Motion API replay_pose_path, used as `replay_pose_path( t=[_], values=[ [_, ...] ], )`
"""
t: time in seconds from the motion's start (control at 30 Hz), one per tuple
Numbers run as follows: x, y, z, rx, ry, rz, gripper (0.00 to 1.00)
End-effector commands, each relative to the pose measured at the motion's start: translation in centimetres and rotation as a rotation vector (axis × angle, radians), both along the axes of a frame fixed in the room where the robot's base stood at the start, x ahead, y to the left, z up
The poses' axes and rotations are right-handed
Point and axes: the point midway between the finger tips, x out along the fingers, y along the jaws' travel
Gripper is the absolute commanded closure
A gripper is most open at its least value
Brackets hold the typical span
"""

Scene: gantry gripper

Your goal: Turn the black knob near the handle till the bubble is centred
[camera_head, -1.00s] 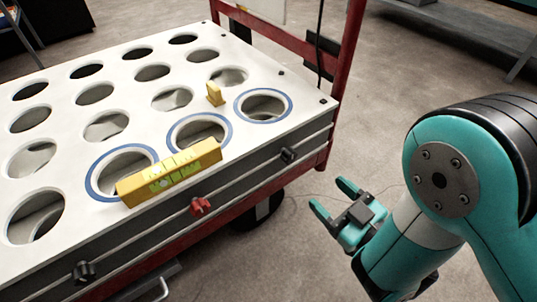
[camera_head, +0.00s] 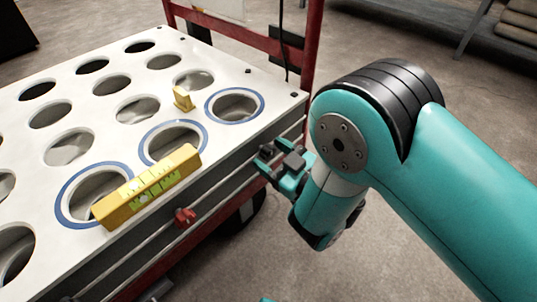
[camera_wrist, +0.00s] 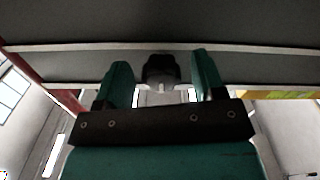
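The black knob (camera_head: 266,151) sits on the cart's front side near the red handle frame (camera_head: 306,75). My gripper (camera_head: 274,163) is at this knob and partly hides it in the head view. In the wrist view the black knob (camera_wrist: 160,68) shows between the two teal fingers of my open gripper (camera_wrist: 162,72), with a gap on each side. A yellow spirit level (camera_head: 148,188) lies along the front edge of the white top. Its green vials face up, but the bubble is too small to read. Its yellow edge also shows in the wrist view (camera_wrist: 278,94).
The white cart top (camera_head: 100,145) has rows of round holes, some ringed in blue. A small yellow block (camera_head: 183,99) stands on it. A red knob (camera_head: 185,216) sits on the front side, left of my gripper. The floor (camera_head: 400,45) behind my arm is clear.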

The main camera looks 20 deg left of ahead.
Motion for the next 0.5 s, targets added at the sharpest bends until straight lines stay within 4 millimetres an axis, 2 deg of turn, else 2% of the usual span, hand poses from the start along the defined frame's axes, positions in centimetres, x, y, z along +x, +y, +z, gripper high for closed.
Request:
replay_pose_path(
  t=[0.03,0.1,0.2,0.5],
  values=[
    [-0.03,0.02,0.00,0.000,0.000,0.001,0.49],
    [-0.04,0.04,0.01,0.000,0.000,0.001,0.65],
    [-0.05,0.06,0.01,0.000,0.000,0.001,0.83],
    [-0.10,0.12,0.14,-0.012,-0.027,0.003,0.83]
  ],
)
